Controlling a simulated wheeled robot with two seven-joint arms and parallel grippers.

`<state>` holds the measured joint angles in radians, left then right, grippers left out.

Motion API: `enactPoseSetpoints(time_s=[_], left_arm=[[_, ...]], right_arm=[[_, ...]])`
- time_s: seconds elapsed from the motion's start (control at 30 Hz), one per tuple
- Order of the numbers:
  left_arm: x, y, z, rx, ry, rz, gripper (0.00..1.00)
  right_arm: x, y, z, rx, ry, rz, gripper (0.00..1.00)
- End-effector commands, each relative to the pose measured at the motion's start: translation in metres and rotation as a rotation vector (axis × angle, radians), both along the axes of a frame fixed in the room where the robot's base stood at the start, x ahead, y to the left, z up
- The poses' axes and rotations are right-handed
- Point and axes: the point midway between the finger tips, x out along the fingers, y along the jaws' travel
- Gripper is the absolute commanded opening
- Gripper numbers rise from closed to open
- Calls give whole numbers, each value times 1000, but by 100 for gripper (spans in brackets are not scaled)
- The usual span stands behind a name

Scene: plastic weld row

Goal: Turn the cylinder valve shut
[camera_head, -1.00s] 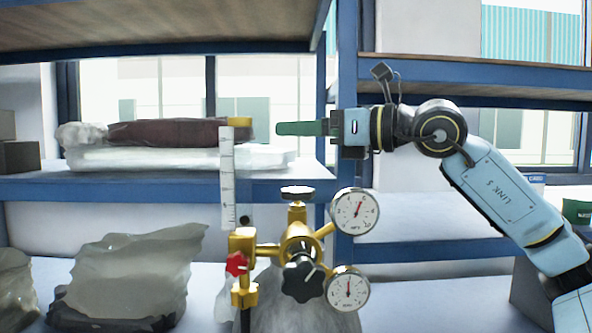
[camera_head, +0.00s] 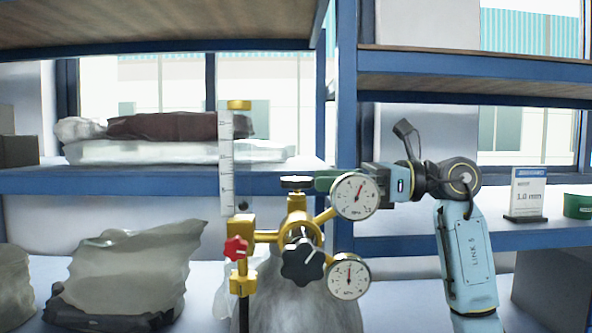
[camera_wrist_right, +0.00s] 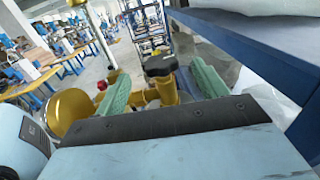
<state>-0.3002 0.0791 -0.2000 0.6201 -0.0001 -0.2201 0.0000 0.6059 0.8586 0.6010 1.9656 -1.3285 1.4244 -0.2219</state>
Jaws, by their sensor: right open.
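The brass valve and regulator assembly (camera_head: 297,232) stands on top of a grey cylinder (camera_head: 300,305). On its top is a dark handwheel (camera_head: 297,182), seen edge-on; in the right wrist view a dark lobed knob (camera_wrist_right: 160,65) on a brass stem appears to be the same one. A black star knob (camera_head: 302,260) faces me, with a red knob (camera_head: 236,248) to its left. My right gripper (camera_head: 322,184) is at handwheel height just to its right, partly hidden by the upper gauge. Its green fingers are open, one each side of the knob in the wrist view; contact cannot be told. My left gripper is not in view.
Two round gauges, upper (camera_head: 354,195) and lower (camera_head: 348,276), stick out on the right, the upper one in front of my gripper. A flowmeter tube (camera_head: 226,165) rises on the left. A blue shelf post (camera_head: 346,120) and shelves stand behind. Wrapped bundles (camera_head: 130,270) lie at left.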

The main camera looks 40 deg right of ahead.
Motion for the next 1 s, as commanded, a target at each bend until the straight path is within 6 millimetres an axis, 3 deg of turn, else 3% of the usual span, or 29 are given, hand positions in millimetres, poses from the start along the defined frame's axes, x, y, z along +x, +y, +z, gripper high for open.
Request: enactPoseSetpoints(time_s=[0.3,0.7,1.0], left_arm=[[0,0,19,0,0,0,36],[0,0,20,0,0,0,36],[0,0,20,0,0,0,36]], right_arm=[[36,36,2,1,-1,1,72],[42,42,0,-1,-1,-1,72],[42,42,0,0,0,-1,35]])
